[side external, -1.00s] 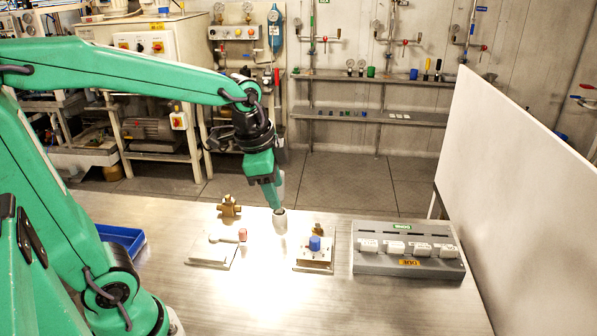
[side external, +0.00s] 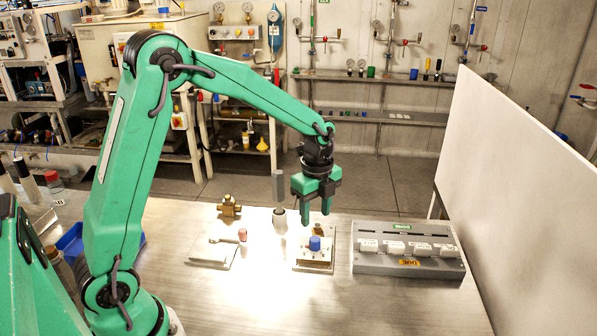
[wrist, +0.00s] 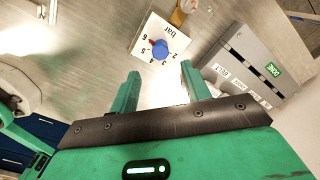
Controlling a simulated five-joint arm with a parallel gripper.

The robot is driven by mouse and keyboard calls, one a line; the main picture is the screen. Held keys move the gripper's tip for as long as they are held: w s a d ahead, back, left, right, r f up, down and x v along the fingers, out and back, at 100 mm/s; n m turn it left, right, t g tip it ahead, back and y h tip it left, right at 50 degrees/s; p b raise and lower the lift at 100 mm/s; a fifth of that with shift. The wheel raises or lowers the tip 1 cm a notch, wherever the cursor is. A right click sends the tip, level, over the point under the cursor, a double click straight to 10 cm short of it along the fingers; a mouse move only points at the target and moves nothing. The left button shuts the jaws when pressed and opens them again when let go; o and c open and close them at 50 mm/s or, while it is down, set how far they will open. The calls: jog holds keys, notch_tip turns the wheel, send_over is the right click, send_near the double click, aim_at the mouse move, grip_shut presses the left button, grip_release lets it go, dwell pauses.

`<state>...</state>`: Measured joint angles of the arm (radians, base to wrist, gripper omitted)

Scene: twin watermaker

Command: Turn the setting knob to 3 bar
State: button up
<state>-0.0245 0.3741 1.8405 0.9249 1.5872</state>
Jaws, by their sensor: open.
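The blue setting knob (side external: 314,243) sits on a small block with a white dial plate (wrist: 139,51) on the bench. In the wrist view the knob (wrist: 160,49) is at the centre of printed numbers and the word "bar". A small red mark shows at the knob's upper left in that view; which number it points at is too small to tell surely. My gripper (side external: 316,214) points down above the knob, apart from it. In the wrist view its two fingers (wrist: 160,71) are spread, with nothing between them.
A grey rack (side external: 365,262) with several white labelled pieces stands right of the dial block. Left are an upright grey piece (side external: 278,185) over a cylinder (side external: 279,216), a plate with a red-tipped lever (side external: 242,235) and a brass fitting (side external: 229,206). A white panel (side external: 525,190) borders the right.

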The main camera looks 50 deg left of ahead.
aim_at(315, 239)
jog(key=shift+f, duration=0.15)
jog(key=shift+f, duration=3.85)
jog(key=c, duration=1)
